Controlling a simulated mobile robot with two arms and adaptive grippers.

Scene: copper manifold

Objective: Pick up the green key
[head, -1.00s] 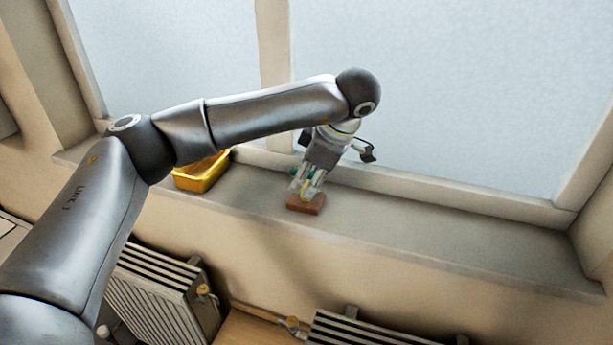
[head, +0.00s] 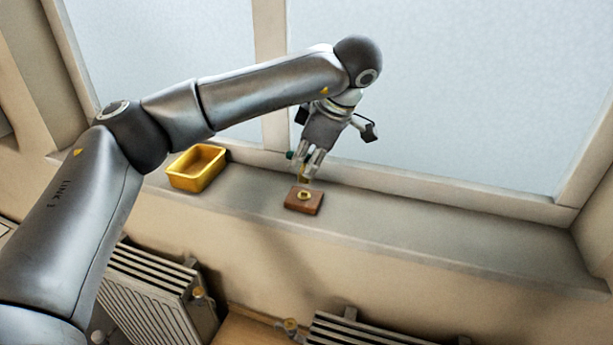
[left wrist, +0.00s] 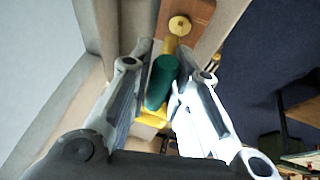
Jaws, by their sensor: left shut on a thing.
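My left gripper (head: 309,168) is shut on the green key and holds it above the window sill. In the left wrist view the green key (left wrist: 161,82) shows between the two fingers (left wrist: 160,90), with a green grip and yellow ends. In the head view only a bit of its green (head: 290,155) shows beside the fingers. Just below is a brown wooden block (head: 313,207) with a round brass piece (head: 303,195) on top. The block also shows in the left wrist view (left wrist: 200,14), with the key apart from it as far as I can see. My right gripper is not in view.
A yellow tray (head: 190,184) stands on the sill (head: 420,222) left of the block and looks empty. The window frame (head: 400,185) runs along the back. Radiators (head: 160,300) are below. The sill to the right is clear.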

